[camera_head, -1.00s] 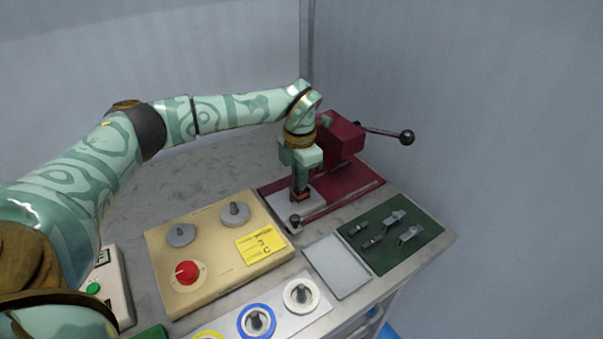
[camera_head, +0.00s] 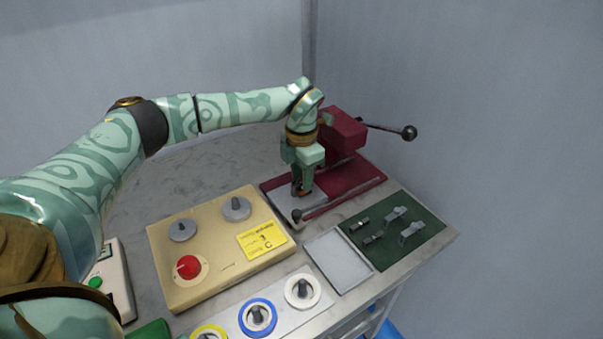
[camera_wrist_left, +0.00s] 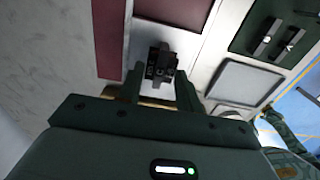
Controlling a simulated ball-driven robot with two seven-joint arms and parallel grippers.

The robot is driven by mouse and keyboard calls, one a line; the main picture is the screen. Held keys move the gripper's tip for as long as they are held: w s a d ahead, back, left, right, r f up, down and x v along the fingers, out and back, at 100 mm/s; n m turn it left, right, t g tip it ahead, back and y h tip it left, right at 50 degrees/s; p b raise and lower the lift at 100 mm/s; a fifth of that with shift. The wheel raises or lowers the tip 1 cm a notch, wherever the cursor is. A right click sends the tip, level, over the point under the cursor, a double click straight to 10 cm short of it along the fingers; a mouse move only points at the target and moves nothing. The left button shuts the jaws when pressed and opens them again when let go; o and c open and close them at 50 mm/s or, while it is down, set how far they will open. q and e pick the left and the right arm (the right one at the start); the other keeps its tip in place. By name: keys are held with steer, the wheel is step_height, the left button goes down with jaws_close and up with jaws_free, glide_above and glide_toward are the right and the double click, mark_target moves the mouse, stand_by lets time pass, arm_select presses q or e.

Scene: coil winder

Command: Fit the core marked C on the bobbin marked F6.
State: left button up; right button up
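My left gripper (camera_head: 303,188) is low over the light plate in front of the maroon machine (camera_head: 347,135). In the left wrist view its fingers (camera_wrist_left: 159,92) are apart. A small dark block (camera_wrist_left: 160,62) with pale, unreadable marks stands between and just beyond the fingertips, with a gap visible on each side. I cannot tell whether it is the bobbin F6. Several grey core-like pieces lie on the green mat (camera_head: 390,258), including one at the back (camera_head: 396,214) and one at the right (camera_head: 411,232). Their marks are unreadable. My right gripper is out of view.
The beige panel (camera_head: 190,218) with a red knob (camera_head: 188,267) and a yellow card (camera_head: 262,243) marked C is at the left. A pale empty tray (camera_head: 338,262) lies beside the mat. Ringed spools (camera_head: 302,290) stand in front. The machine's lever (camera_head: 390,129) sticks out right.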

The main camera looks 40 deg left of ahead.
arm_select(q)
step_height(320, 180, up, 16)
steer(key=p, duration=0.5)
steer(key=shift+r, duration=0.15)
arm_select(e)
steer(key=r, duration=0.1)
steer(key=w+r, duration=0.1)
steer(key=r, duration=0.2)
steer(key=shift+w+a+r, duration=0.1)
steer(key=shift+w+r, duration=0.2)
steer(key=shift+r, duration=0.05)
